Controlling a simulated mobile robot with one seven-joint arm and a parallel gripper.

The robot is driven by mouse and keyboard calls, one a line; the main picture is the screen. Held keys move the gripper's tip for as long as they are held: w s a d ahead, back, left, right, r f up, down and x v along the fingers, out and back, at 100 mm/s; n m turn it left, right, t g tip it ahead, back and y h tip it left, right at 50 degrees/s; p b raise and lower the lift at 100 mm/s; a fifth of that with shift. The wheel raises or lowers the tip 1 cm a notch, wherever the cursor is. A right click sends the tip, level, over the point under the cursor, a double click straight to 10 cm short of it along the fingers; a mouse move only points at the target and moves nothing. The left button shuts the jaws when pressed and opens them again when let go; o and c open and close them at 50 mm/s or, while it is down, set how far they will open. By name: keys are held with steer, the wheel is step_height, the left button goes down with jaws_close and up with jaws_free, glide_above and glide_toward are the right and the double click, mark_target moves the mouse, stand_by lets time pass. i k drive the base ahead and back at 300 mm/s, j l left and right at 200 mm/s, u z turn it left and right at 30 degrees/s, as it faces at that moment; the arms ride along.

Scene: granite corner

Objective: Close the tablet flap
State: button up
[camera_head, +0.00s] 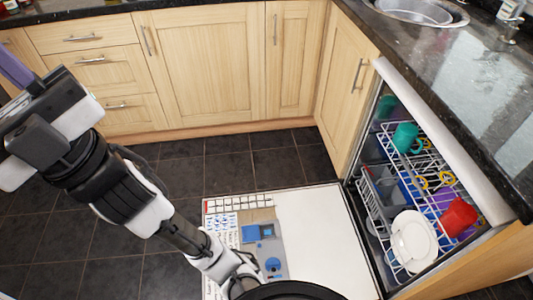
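The dishwasher door (320,230) lies open and flat, with its white inner face up. A grey dispenser panel (273,248) is set in it. At the panel's upper end, a blue piece that looks like the tablet flap (250,233) lies left of a darker blue recess (267,231), so the flap appears open. A round blue cap (273,265) sits lower on the panel. My gripper (22,78) is at the far left, well away from the flap and touching nothing on the door. Its fingertips do not show clearly.
Wooden cabinets (205,65) stand behind. A dark granite counter (480,90) runs along the right. The tiled floor left of the door is clear.

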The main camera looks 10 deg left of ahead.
mark_target(250, 232)
steer(key=k+j+u, duration=0.1)
steer(key=k+j, duration=0.15)
steer(key=k, duration=0.2)
steer(key=k+j+u, duration=0.15)
steer(key=k+j, duration=0.15)
steer(key=k, duration=0.15)
steer(key=i+z, duration=0.15)
steer(key=i, duration=0.25)
steer(key=i+j+z, duration=0.1)
steer(key=i, duration=0.3)
